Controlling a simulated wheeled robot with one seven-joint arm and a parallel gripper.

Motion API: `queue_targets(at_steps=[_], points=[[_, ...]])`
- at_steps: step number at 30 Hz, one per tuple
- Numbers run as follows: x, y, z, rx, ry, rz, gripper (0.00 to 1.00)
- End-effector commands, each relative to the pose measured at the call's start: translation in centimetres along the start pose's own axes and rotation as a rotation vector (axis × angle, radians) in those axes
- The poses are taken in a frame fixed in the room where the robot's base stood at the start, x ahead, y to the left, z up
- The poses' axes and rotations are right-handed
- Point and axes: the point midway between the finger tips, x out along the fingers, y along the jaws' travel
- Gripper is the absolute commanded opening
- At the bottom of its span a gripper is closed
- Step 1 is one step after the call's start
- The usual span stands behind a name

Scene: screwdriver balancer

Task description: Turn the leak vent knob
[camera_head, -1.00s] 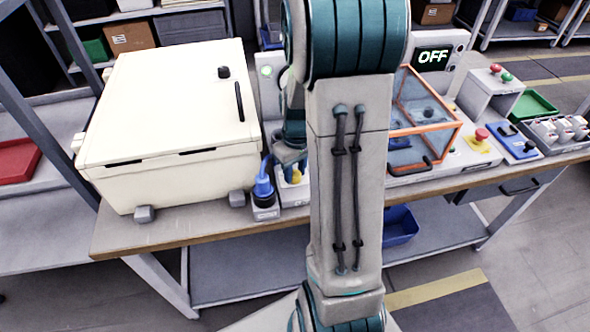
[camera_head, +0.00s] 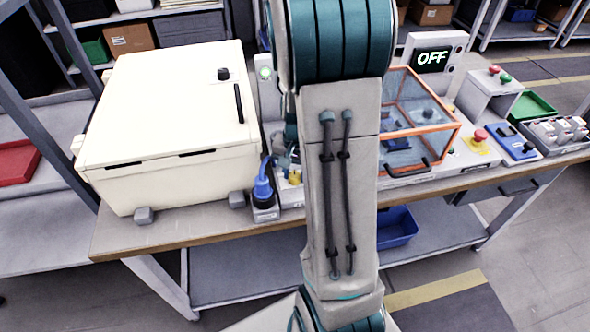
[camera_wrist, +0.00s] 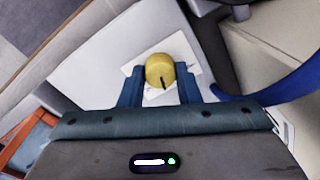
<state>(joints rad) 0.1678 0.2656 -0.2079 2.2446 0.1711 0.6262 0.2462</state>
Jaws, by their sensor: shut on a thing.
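The leak vent knob is a round yellow knob with a dark pointer line (camera_wrist: 160,71), seen from above in the wrist view. It sits on a pale panel with a white label (camera_wrist: 188,60) around it. My gripper (camera_wrist: 160,88) has one finger on each side of the knob and is shut on it. In the head view a small part of the yellow knob (camera_head: 295,177) shows beside my arm. My arm hides most of the panel and the gripper there.
A large cream cabinet (camera_head: 165,125) fills the bench's left side. An orange-framed clear box (camera_head: 420,125), an OFF display (camera_head: 432,60) and a red button (camera_head: 481,135) are to the right.

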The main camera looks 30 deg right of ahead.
Motion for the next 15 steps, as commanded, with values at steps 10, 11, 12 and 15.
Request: queue_targets(at_steps=[10,11,12,15], points=[[-0.28,-0.03,-0.06,0.297,0.018,-0.001,0.07],[-0.28,-0.02,-0.07,0.318,0.019,-0.001,0.07],[-0.29,0.0,-0.08,0.345,0.021,-0.001,0.07],[-0.27,0.01,-0.1,0.403,0.025,-0.002,0.07]])
